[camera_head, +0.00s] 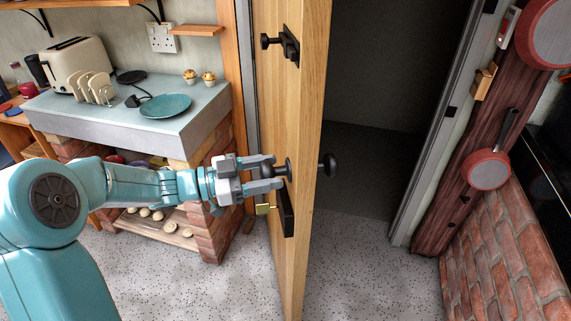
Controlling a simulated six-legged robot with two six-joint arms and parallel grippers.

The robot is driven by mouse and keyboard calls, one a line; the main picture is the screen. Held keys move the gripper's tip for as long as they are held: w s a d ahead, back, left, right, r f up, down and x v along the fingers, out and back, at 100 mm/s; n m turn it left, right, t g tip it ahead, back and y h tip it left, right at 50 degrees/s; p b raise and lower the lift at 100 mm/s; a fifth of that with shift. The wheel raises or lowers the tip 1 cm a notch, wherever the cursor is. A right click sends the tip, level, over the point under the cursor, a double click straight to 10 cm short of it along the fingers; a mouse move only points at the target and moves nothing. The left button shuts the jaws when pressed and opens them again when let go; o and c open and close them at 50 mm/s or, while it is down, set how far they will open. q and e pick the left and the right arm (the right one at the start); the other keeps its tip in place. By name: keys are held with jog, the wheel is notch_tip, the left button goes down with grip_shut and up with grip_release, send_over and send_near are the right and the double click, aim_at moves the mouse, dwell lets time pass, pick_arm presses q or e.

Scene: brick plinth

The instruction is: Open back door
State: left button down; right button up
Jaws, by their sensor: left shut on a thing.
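The wooden back door (306,120) stands ajar, swung toward me, with a dark opening to its right. Its near face has a dark knob (281,169) at mid-height, and another dark knob (328,164) sticks out on the other side. My left gripper (270,172) reaches in from the left and is shut on the near knob, its fingers partly covering it. A dark latch (283,44) is higher on the door. My right gripper is not in view.
A brick plinth with a pale top (205,111) stands left of the door, holding a toaster (77,65), a toast rack and a teal plate (166,107). Red pans (487,169) hang at the right by a brick wall (497,258). The speckled floor (372,280) is clear.

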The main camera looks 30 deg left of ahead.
pick_arm(q)
jog(key=s+a+m+g+h+p, duration=0.1)
jog(key=s+a+p, duration=0.1)
jog(key=s+a, duration=0.2)
jog(key=shift+a+r, duration=0.25)
jog(key=shift+a, duration=1.25)
jog(key=shift+c, duration=2.1)
grip_release()
jog(key=shift+s+d, duration=0.1)
jog(key=shift+f, duration=0.1)
jog(key=b+v, duration=0.1)
jog(key=v, duration=1.5)
jog(key=shift+a, duration=0.3)
